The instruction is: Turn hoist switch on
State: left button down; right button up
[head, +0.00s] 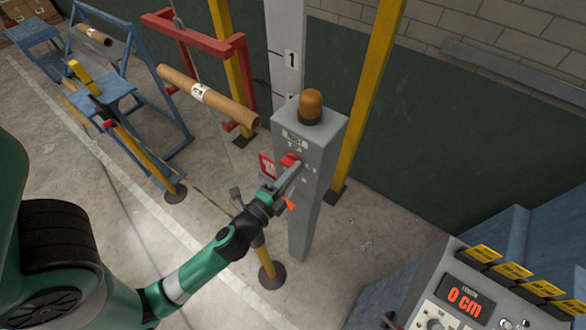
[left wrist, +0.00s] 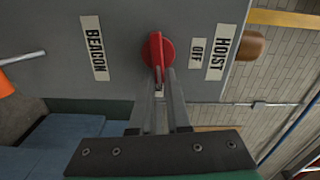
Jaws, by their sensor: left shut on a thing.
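The hoist switch (head: 290,160) is a red knob on the upper front of a grey control post (head: 305,215). In the left wrist view the red knob (left wrist: 157,48) sits beside an OFF label (left wrist: 196,52) and a HOIST label (left wrist: 222,52). My left gripper (head: 288,169) reaches up to the post with its fingers at the knob. In the left wrist view its fingers (left wrist: 159,85) are shut on the knob's red grip. A BEACON label (left wrist: 95,48) is on the same panel. My right gripper is not in view.
An orange beacon (head: 311,104) tops the post, and an orange handle (head: 290,204) is lower on it. A cardboard tube (head: 205,95) hangs near a red frame (head: 215,48). A console with a red 0 cm display (head: 465,297) stands at lower right. Yellow poles (head: 368,95) flank the post.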

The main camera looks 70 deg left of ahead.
pick_arm(q)
jog(key=shift+f+m, duration=0.15)
jog(key=shift+m, duration=0.55)
jog(key=c, duration=0.9)
grip_release()
jog(key=b+v, duration=0.6)
jog(key=v, duration=0.5)
jog(key=shift+s+d, duration=0.1)
jog(key=shift+s, duration=0.2)
